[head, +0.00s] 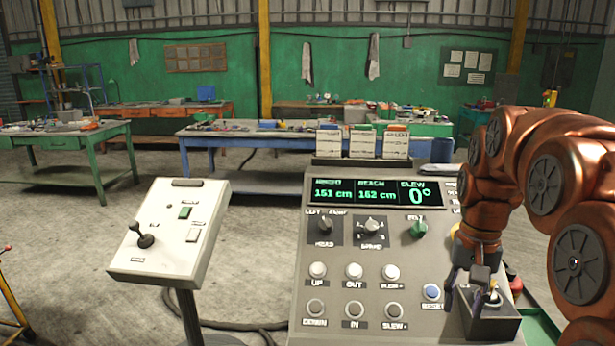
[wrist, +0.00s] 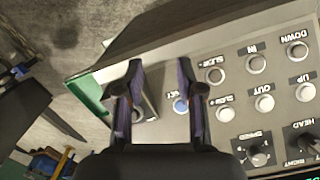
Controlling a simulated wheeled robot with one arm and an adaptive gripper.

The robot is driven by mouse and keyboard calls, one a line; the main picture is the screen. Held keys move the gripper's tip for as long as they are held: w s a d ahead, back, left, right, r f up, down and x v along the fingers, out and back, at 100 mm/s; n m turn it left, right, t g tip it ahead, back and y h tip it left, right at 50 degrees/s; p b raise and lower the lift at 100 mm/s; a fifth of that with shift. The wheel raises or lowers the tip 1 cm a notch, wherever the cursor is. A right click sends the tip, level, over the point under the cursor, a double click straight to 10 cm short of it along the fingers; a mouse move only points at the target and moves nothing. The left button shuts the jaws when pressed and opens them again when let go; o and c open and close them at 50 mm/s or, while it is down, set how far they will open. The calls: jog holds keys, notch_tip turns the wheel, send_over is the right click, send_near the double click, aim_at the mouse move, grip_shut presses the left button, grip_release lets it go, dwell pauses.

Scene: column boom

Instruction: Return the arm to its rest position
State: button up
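My copper-coloured arm (head: 545,180) reaches in from the right and bends down over the right side of the grey control console (head: 335,270). My gripper (head: 474,297) points down beside a small dark box with a light top (head: 490,322) at the console's lower right. In the wrist view my gripper (wrist: 160,78) has its two dark purple fingers apart. A blue button (wrist: 181,106) shows between them, on the panel beyond, along with part of a grey shape. No held object shows between the fingers. Whether a fingertip touches the box is not clear.
The console display (head: 365,192) reads 151 cm, reach 162 cm and slew 0°. Knobs and several round buttons lie left of my gripper. A white joystick pedestal (head: 170,235) stands left. Workbenches (head: 250,140) stand behind. A green tray edge (head: 540,328) is at lower right.

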jog(key=s+a+f+n+p, duration=0.1)
jog(key=s+a+f, duration=0.3)
jog(key=s, duration=0.8)
jog(key=s+a+f+n+g+p, duration=0.1)
jog(key=s+a+f+n, duration=0.2)
jog(key=s, duration=1)
jog(key=shift+a+f+n+p, duration=0.3)
jog(key=shift+a+f+n, duration=0.1)
jog(key=shift+a+f, duration=0.65)
jog(key=shift+r, duration=0.15)
